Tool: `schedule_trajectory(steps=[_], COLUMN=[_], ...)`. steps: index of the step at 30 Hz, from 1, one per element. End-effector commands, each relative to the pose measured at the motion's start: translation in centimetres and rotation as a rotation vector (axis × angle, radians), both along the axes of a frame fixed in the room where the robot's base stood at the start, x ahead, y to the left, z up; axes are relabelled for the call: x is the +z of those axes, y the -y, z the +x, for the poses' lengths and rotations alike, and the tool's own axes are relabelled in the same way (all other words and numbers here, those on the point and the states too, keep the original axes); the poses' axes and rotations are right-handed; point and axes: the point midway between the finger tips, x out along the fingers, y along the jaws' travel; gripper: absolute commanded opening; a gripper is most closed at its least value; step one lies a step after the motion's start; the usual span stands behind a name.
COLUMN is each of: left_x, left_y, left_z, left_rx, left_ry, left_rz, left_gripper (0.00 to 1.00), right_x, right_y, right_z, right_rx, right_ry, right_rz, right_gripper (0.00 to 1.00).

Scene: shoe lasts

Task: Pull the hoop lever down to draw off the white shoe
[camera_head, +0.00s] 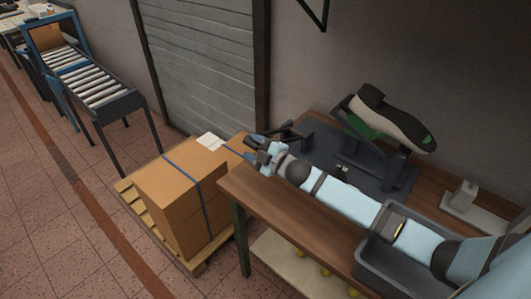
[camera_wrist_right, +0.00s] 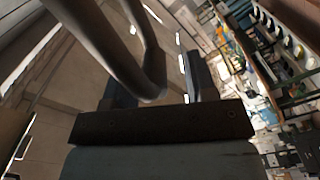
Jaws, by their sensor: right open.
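The shoe (camera_head: 395,122) is grey-white with black and green parts. It sits tilted on a dark stand (camera_head: 395,168) at the back of the wooden workbench. The dark hoop lever (camera_head: 293,131) reaches out to the left of the stand, over the bench's far left end. My right gripper (camera_head: 256,150) is open beside the hoop's outer end. In the right wrist view, the thick bent hoop bar (camera_wrist_right: 150,85) crosses at the opening between the fingers (camera_wrist_right: 155,92). I cannot tell whether they touch it. My left gripper is not in view.
My right arm lies across the workbench (camera_head: 250,190), over a grey tray (camera_head: 383,283). A pale block (camera_head: 463,197) stands at the right. A strapped cardboard box (camera_head: 170,205) on a pallet is left of the bench. A roller conveyor (camera_head: 90,85) stands farther back.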

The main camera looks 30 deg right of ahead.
Motion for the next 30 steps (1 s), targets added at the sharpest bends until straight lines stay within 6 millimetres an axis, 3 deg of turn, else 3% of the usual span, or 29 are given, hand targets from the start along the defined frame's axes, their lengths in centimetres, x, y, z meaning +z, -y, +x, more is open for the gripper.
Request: schedule_trajectory(steps=[18, 24, 30], left_x=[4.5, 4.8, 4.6], left_y=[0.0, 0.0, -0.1], left_z=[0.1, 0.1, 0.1], left_rx=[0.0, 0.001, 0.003], left_ry=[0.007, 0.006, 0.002], left_rz=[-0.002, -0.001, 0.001], left_gripper=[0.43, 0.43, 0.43], right_x=[0.1, 0.0, -0.1], right_y=[4.3, 5.0, 5.1], right_z=[-10.6, -12.2, -12.5], right_rx=[0.001, 0.0, 0.0], right_ry=[-0.004, -0.002, -0.002], right_rz=[-0.001, 0.0, -0.001], right_gripper=[0.52, 0.52, 0.52])
